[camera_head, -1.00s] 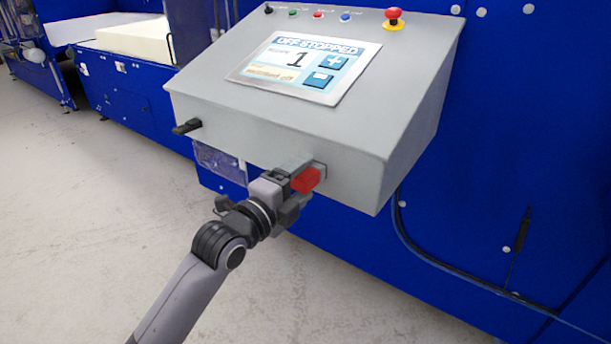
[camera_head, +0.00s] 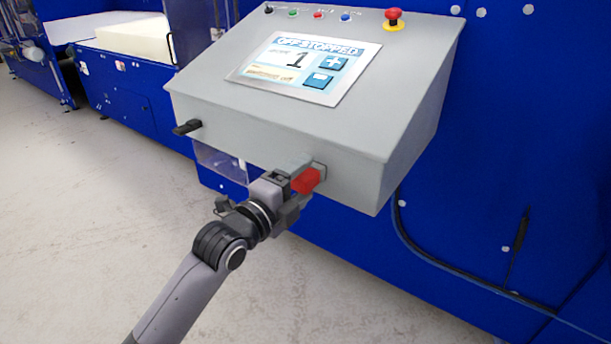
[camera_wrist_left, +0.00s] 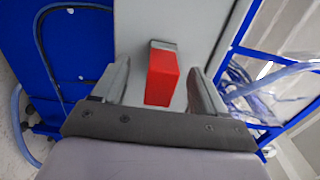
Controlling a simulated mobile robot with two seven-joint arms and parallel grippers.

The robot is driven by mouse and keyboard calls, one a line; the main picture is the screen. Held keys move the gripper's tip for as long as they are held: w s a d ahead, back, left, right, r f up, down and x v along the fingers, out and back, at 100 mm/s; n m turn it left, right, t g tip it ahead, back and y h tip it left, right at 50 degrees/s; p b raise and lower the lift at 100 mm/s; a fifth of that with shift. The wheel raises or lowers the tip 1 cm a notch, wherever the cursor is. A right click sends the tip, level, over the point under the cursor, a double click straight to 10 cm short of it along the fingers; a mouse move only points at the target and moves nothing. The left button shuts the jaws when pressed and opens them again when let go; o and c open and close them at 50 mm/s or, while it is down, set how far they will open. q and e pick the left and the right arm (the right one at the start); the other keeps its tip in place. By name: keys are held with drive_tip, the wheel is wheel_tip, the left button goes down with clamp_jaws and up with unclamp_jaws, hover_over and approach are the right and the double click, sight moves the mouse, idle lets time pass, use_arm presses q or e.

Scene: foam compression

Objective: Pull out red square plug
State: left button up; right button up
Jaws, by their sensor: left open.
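The red square plug (camera_head: 306,180) sits at the front face of the grey control box (camera_head: 282,140), near its lower edge. In the left wrist view the red plug (camera_wrist_left: 161,78) stands out from a grey socket plate (camera_wrist_left: 163,44) between my two fingers. My left gripper (camera_head: 298,183) is at the plug in the head view, partly hiding it. In the wrist view my left gripper (camera_wrist_left: 160,88) is open, with a finger on each side of the plug and gaps showing on both sides. My right gripper is not in view.
Blue machine panels (camera_head: 500,120) stand behind. A black cable (camera_head: 440,262) runs low on the right. The floor (camera_head: 90,230) at left is clear.

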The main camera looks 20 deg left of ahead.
sight(296, 185)
use_arm(q)
drive_tip(key=shift+p, duration=0.3)
idle(0.4)
drive_tip(key=shift+c, duration=0.6)
clamp_jaws()
drive_tip(key=shift+p+v, duration=0.65)
drive_tip(key=shift+v, duration=0.85)
drive_tip(key=shift+p+v, duration=0.5)
drive_tip(key=shift+v, duration=1.05)
drive_tip(key=shift+r, duration=0.1)
